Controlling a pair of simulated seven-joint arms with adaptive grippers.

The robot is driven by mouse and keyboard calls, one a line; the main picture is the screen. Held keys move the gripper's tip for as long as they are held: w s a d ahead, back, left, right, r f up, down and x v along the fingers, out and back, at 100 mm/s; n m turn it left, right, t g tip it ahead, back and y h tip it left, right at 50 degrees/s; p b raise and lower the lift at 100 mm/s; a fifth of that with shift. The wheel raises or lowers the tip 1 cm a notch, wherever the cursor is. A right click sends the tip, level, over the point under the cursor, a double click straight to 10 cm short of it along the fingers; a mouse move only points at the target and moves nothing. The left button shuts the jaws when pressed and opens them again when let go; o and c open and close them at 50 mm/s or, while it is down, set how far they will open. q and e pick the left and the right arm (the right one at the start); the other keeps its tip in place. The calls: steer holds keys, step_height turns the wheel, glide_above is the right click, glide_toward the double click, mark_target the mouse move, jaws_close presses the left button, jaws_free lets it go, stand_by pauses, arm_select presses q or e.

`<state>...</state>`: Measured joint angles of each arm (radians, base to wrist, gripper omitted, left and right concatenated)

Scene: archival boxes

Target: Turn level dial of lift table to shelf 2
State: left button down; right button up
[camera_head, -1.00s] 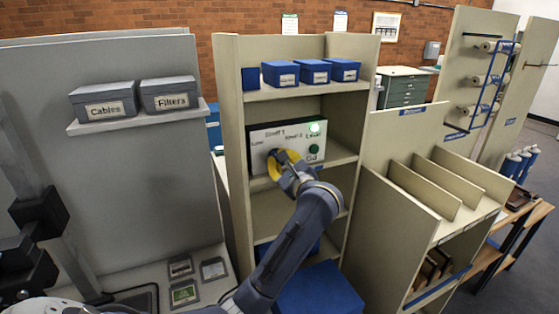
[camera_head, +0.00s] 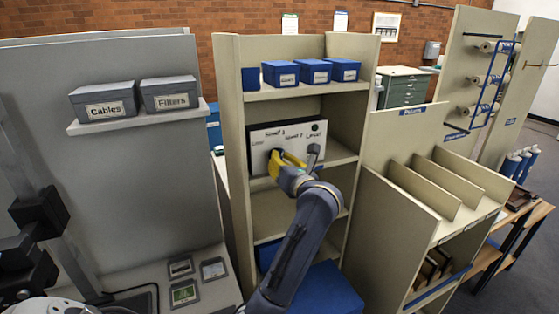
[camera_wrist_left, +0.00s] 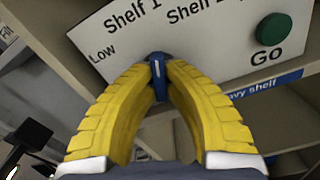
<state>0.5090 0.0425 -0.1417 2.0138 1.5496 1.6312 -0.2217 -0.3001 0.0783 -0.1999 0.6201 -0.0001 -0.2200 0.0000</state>
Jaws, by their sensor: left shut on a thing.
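The white control panel (camera_head: 262,141) stands in the middle shelf unit. It also shows tilted in the left wrist view (camera_wrist_left: 225,58), with the words Low, Shelf 1, partly cut Shelf 2, and GO. The blue level dial (camera_wrist_left: 157,66) has a white pointer line that points up, roughly toward the Shelf 1 and Shelf 2 words; I cannot tell which exactly. My left gripper (camera_head: 280,157) is at the panel, its yellow fingertips (camera_wrist_left: 158,86) shut on the dial from both sides. The green GO button (camera_wrist_left: 274,29) lies right of the dial; my wrist hides it in the head view. My right gripper is not in view.
Blue boxes (camera_head: 313,71) stand on the shelf above the panel. Grey Cables (camera_head: 104,99) and Filters (camera_head: 169,94) boxes sit on a ledge at left. A large blue box (camera_head: 325,290) is below my arm. A divided beige rack (camera_head: 420,187) stands at right.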

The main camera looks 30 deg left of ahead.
arm_select(q)
steer(key=m, duration=0.5)
steer(key=shift+m, duration=0.4)
stand_by(0.4)
steer(key=c, duration=1.5)
jaws_free()
steer(key=shift+o, duration=0.2)
steer(key=v, duration=0.7)
steer(key=shift+s+d, duration=0.15)
steer(key=shift+d, duration=0.05)
